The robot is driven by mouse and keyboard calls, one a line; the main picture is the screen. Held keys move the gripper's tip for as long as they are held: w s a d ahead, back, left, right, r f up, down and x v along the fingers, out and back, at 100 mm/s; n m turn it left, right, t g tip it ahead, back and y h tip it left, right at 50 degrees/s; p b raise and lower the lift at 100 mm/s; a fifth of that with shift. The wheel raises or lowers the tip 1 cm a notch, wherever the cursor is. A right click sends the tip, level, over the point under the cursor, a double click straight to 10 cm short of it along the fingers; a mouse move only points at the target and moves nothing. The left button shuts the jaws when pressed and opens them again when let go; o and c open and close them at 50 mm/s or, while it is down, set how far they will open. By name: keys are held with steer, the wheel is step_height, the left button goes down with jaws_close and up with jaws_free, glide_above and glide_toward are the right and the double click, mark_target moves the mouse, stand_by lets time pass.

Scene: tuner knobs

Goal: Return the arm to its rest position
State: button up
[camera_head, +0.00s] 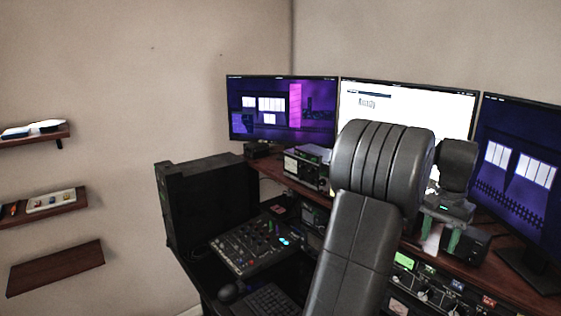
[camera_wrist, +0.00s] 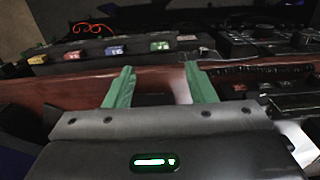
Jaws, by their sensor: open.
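My arm rises through the middle of the head view, and its thick dark links hide part of the desk and the middle screen. My gripper (camera_head: 437,237) shows to the right of the arm, above the wooden desk shelf, with its green fingers pointing down. In the wrist view my gripper (camera_wrist: 159,85) has its two green fingers apart, with nothing between them. The fingers are over the wooden shelf edge (camera_wrist: 75,88). I cannot tell whether they touch anything.
Three screens stand behind the arm: left (camera_head: 282,110), middle (camera_head: 440,105) and right (camera_head: 520,165). A mixer (camera_head: 255,243) and a black case (camera_head: 208,200) are at the left. Rack units with knobs (camera_head: 430,285) lie below the gripper.

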step_height(320, 180, up, 6)
steer(key=f, duration=0.1)
glide_above(431, 268)
step_height(431, 268, down, 13)
steer(key=shift+w+r+p, duration=0.1)
steer(key=shift+r+p, duration=0.05)
steer(key=shift+p, duration=0.45)
step_height(431, 268, up, 5)
steer(key=shift+w+r+p, duration=0.1)
steer(key=shift+r+p, duration=0.1)
steer(key=shift+p, duration=0.8)
steer(key=shift+r, duration=0.6)
